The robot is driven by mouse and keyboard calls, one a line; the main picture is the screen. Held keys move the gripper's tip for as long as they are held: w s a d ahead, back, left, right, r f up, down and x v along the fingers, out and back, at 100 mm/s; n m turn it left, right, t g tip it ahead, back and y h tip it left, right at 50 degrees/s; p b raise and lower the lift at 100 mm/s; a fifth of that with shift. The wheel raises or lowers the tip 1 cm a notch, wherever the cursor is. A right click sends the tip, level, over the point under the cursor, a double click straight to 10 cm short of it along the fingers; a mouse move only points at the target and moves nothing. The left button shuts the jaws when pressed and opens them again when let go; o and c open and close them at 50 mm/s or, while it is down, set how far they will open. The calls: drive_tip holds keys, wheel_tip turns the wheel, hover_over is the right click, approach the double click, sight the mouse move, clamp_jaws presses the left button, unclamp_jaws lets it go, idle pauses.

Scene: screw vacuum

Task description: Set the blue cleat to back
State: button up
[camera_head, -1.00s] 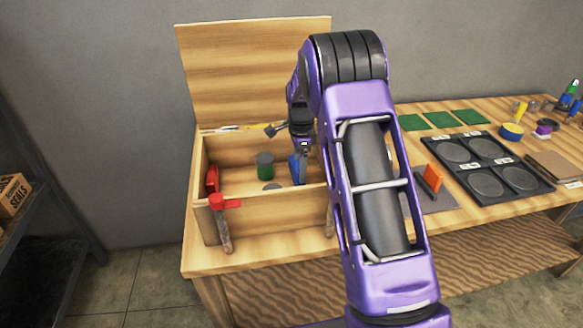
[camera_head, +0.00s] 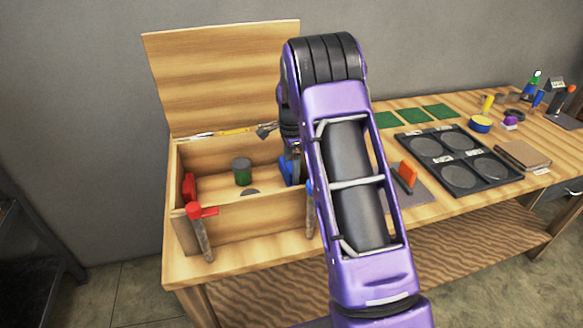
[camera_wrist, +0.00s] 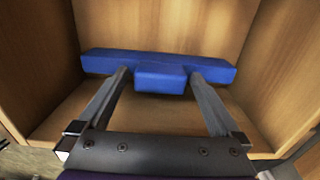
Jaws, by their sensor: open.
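The blue cleat (camera_wrist: 160,78) is a long bar with a block at its middle, inside the wooden box in the wrist view. In the head view the blue cleat (camera_head: 286,170) shows at the right inner side of the box, partly hidden by my arm. My gripper (camera_wrist: 158,73) is open, its two fingers on either side of the middle block and their tips at the bar. I cannot tell whether they touch it. In the head view the gripper is mostly hidden behind my arm.
The wooden box (camera_head: 248,220) has its lid raised at the back. Inside are a red piece (camera_head: 190,187) at the left wall and a green can (camera_head: 242,172). A red-handled clamp (camera_head: 201,228) is at the front left. A black tray (camera_head: 460,160) lies right.

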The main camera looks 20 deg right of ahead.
wheel_tip(320, 180, up, 17)
drive_tip(key=p, duration=0.1)
idle(0.3)
drive_tip(key=shift+r, duration=0.1)
drive_tip(key=shift+c, duration=0.2)
